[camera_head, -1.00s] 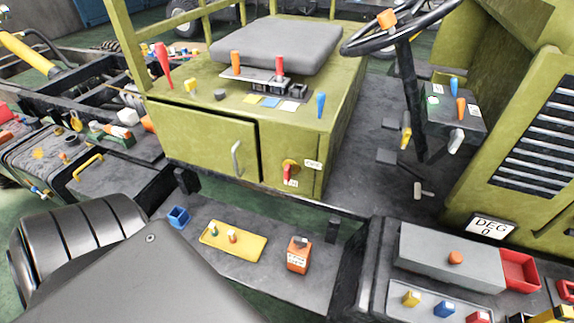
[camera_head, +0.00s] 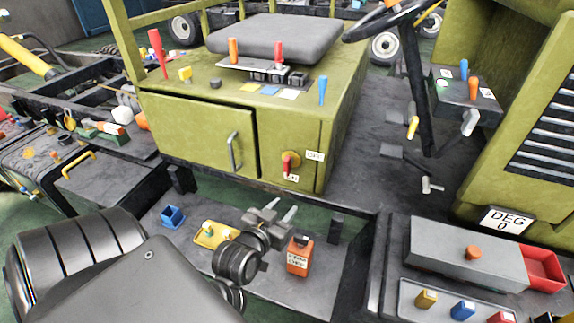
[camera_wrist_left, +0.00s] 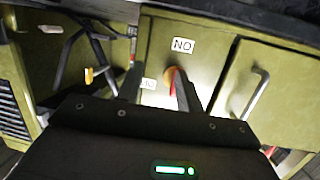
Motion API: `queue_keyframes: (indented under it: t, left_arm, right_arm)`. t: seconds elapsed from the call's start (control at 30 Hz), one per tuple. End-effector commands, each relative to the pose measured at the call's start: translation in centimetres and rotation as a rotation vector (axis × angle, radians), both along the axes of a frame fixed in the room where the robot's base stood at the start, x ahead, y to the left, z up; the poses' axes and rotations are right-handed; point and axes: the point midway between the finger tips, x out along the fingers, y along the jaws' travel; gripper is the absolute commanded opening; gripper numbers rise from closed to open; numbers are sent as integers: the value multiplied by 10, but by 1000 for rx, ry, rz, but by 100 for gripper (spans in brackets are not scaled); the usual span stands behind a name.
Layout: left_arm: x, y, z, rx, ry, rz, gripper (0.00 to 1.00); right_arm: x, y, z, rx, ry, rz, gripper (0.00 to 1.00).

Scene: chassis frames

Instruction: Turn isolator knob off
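The isolator knob (camera_head: 287,164) is a red handle on a yellow disc, on the olive cabinet's front. Its handle points down toward the ON label (camera_head: 291,177); the OFF label (camera_head: 315,155) sits to its upper right. My left gripper (camera_head: 284,207) is below and in front of the knob, apart from it, with its fingers spread and empty. In the left wrist view the picture is upside down; the knob (camera_wrist_left: 171,76) is partly hidden behind one finger, beside the ON label (camera_wrist_left: 183,46). My right gripper is not in view.
A cabinet door handle (camera_head: 233,152) is left of the knob. Below, a shelf holds a blue bin (camera_head: 172,217), a yellow tray (camera_head: 206,240) and an orange block (camera_head: 299,257). A grey box (camera_head: 468,252) stands at right. The space before the knob is clear.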

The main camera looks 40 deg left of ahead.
Motion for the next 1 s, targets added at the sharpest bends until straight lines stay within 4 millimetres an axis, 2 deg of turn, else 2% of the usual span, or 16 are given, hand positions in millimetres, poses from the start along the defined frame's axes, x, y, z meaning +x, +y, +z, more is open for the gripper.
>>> queue_keyframes:
  t: [0.03, 0.1, 0.23, 0.47, 0.6, 0.8, 1.0]
  left_arm:
    - [2, 10, 19, 7, -80, 36, 36]
    - [1, 21, 39, 17, -160, 81, 36]
    - [-2, 32, 56, 25, -226, 123, 36]
    - [5, 35, 57, 27, -235, 128, 36]
    - [25, 42, 56, 28, -236, 127, 36]
    - [62, 55, 58, 31, -231, 126, 36]
    - [88, 64, 57, 27, -229, 126, 36]
  right_arm:
    - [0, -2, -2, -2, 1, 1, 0]
    - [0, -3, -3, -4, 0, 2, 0]
    - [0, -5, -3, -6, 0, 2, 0]
    - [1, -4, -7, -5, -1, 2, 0]
    - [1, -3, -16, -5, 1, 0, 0]
    - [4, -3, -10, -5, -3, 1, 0]
    - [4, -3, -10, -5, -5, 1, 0]
